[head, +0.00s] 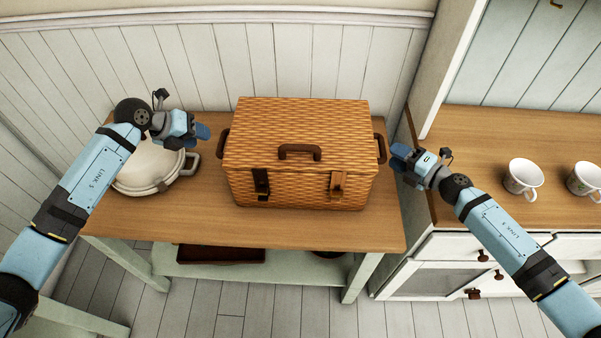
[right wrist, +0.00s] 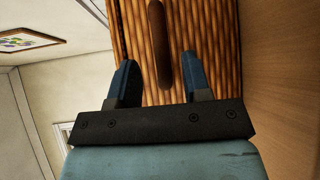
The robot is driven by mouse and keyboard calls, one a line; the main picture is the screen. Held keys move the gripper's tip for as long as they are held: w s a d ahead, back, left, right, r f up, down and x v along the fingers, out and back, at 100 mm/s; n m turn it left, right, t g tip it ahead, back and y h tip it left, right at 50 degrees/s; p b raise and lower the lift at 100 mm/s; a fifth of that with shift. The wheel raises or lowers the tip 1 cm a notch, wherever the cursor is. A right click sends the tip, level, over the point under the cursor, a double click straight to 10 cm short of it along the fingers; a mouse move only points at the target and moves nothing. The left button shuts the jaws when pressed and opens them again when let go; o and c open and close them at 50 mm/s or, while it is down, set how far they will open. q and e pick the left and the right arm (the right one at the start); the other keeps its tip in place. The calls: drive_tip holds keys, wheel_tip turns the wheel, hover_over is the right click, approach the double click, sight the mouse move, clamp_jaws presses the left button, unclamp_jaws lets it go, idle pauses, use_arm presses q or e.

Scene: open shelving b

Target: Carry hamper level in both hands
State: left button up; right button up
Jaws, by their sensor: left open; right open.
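The wicker hamper (head: 302,158) stands upright on a wooden-topped table (head: 340,232), its lid shut. My right gripper (head: 396,158) is open, a little to the right of the right end handle (head: 380,148). In the right wrist view the open fingers (right wrist: 160,80) point at the hamper's end (right wrist: 200,50), with the dark handle (right wrist: 160,45) between their lines and nothing held.
A white lidded pot (head: 145,178) stands left of the hamper, beneath my left arm. Right of the table, a cabinet with a wooden top (head: 480,150) carries white cups (head: 522,178). A panelled wall (head: 190,60) is behind. A low shelf under the table holds a dark tray (head: 220,254).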

drive_tip(key=v, duration=0.7)
drive_tip(key=shift+a, duration=0.15)
